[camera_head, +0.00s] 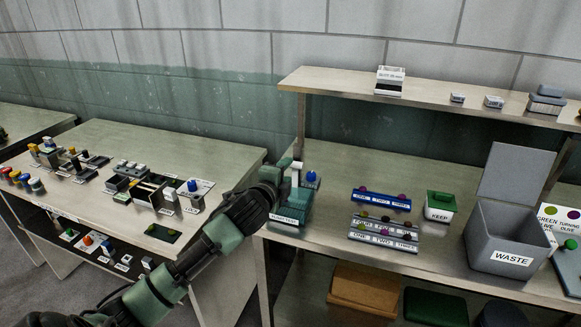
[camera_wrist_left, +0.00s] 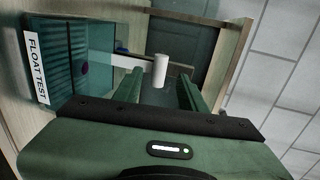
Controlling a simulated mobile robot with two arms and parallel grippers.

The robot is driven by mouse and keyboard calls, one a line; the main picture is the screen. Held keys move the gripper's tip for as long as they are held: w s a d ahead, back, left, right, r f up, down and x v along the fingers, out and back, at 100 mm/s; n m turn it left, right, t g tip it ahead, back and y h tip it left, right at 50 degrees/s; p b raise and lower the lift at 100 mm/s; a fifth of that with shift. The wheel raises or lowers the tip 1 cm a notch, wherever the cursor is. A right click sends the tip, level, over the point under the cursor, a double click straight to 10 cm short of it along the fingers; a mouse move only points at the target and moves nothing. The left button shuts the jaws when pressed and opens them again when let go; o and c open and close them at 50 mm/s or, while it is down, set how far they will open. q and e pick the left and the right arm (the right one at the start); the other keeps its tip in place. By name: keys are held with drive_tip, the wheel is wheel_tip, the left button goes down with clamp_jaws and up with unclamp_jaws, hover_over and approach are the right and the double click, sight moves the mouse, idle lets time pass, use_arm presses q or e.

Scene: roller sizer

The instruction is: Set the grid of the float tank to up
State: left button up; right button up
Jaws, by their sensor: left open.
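The float tank (camera_head: 287,217) is a teal, see-through box at the left end of the right-hand bench, partly hidden by my left gripper. In the left wrist view the tank (camera_wrist_left: 60,58) carries a FLOAT TEST label, and a small purple thing shows inside. A white arm (camera_wrist_left: 128,61) reaches out of the tank and ends in a white cylindrical handle (camera_wrist_left: 160,70). My left gripper (camera_head: 289,170) is open at the tank. In the wrist view its fingers (camera_wrist_left: 160,88) stand on either side of the handle with gaps. The grid's height is hard to tell. My right gripper is out of view.
A blue knob (camera_head: 311,177) stands just behind the tank. To the right are ball racks (camera_head: 384,232), a green KEEP box (camera_head: 440,206) and a grey WASTE bin (camera_head: 508,238). A raised shelf (camera_head: 440,92) runs above the bench. A second bench (camera_head: 130,150) with several devices stands left.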

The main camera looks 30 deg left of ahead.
sight(292, 166)
use_arm(q)
drive_tip(key=shift+x, duration=2)
drive_tip(key=shift+f, duration=0.1)
drive_tip(key=shift+c, duration=0.2)
clamp_jaws()
